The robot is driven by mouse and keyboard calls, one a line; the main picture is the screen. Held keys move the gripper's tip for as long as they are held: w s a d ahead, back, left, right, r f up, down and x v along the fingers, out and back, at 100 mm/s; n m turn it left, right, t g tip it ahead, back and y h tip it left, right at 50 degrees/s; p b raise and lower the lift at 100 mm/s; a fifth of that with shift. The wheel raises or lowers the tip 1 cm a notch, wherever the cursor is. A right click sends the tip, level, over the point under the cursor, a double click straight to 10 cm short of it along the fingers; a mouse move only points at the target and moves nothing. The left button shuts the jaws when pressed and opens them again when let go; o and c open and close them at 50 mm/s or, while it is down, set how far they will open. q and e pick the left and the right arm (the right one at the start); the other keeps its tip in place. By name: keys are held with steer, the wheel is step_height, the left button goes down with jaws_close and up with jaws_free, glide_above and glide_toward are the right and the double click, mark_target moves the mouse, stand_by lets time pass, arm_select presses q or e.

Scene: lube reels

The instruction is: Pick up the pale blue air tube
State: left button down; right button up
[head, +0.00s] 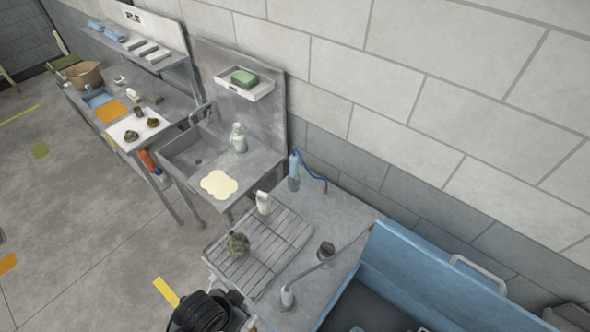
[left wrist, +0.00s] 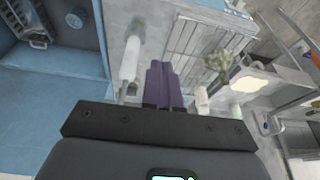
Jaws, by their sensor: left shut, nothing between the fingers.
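In the head view, a slim pale blue tube (head: 294,165) stands upright at the wall edge of the grey bench. A darker blue hose (head: 316,179) curves from its top to the right. Whether the small blue piece (left wrist: 267,125) in the left wrist view is the same tube, I cannot tell. My left gripper (left wrist: 164,68) shows in the left wrist view, its purple fingers together and empty. My left gripper cannot be made out in the head view. My right gripper is not in view.
A sink (head: 195,155) lies to the left.

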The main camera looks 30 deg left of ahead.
arm_select(q)
steer(key=c, duration=0.7)
jaws_free()
steer(key=shift+w, duration=0.1)
